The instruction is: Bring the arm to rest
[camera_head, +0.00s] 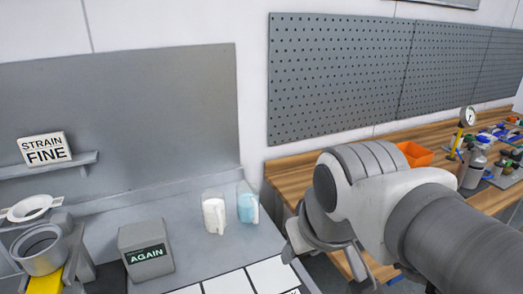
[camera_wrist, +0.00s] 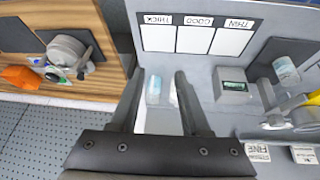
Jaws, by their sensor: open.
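My gripper (camera_wrist: 160,76) is open and empty in the wrist view, its two dark fingers spread apart above the grey counter. Past the fingers, a clear jug with blue contents (camera_wrist: 153,88) and part of a pale jug show between them, apart from the fingers as far as I can tell. In the head view my arm reaches in from the right.
The counter holds a white-filled jug (camera_head: 213,214), a blue-filled jug (camera_head: 247,207), a grey box reading AGAIN (camera_head: 146,249), a metal cup (camera_head: 40,258) and a strainer (camera_head: 33,208). Panels marked THICK, GOOD, THIN (camera_wrist: 195,40) lie flat. The bench has an orange bin (camera_head: 414,154).

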